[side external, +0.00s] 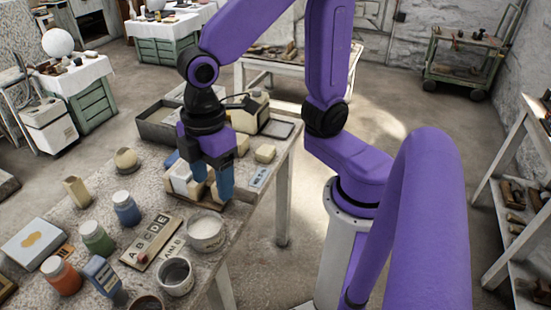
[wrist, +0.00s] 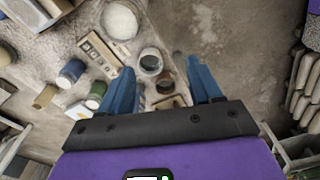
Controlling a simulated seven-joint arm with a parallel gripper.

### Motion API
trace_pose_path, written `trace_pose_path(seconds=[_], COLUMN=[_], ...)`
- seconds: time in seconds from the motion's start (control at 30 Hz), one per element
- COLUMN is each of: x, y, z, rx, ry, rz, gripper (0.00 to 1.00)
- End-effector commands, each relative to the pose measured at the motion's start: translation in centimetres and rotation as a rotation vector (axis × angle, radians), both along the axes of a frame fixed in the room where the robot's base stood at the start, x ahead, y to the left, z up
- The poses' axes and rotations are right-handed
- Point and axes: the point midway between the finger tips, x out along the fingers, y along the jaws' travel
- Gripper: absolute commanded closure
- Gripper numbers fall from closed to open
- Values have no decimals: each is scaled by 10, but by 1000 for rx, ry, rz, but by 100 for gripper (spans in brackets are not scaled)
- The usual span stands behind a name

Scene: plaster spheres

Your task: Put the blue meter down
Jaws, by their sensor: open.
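A dark blue box-shaped object with a pale face, which looks like the blue meter (side external: 103,275), is on the near part of the worktable in the side view, between the orange jar and the grey-filled bowl. I cannot tell whether it lies flat or leans. In the wrist view I cannot make it out clearly; my left finger covers that area. My gripper (side external: 212,185) points down over the far part of the table, beside pale blocks. Its blue fingers are apart, with nothing visibly held between them, also in the wrist view (wrist: 163,85).
The worktable (side external: 165,185) is crowded. A white-filled bowl (side external: 205,232), a grey-filled bowl (side external: 175,276), a letter board (side external: 151,241), a blue jar (side external: 125,207), a green jar (side external: 97,237) and an orange jar (side external: 61,275) stand near the meter. A grey tray (side external: 158,132) is behind.

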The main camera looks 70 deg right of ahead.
Motion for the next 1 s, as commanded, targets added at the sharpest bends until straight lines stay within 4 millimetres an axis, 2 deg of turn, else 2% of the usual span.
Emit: trace_pose_path(seconds=[0.03,0.2,0.4,0.53,1.0], x=[-15,-59,-88,-94,-93], y=[-17,-64,-96,-101,-101], z=[1,-3,-9,-10,-10], rx=[-2,-16,-27,-29,-29], ry=[-2,-3,-6,-6,-6], rz=[-21,-95,-147,-157,-156], gripper=[36,36,36,36,36])
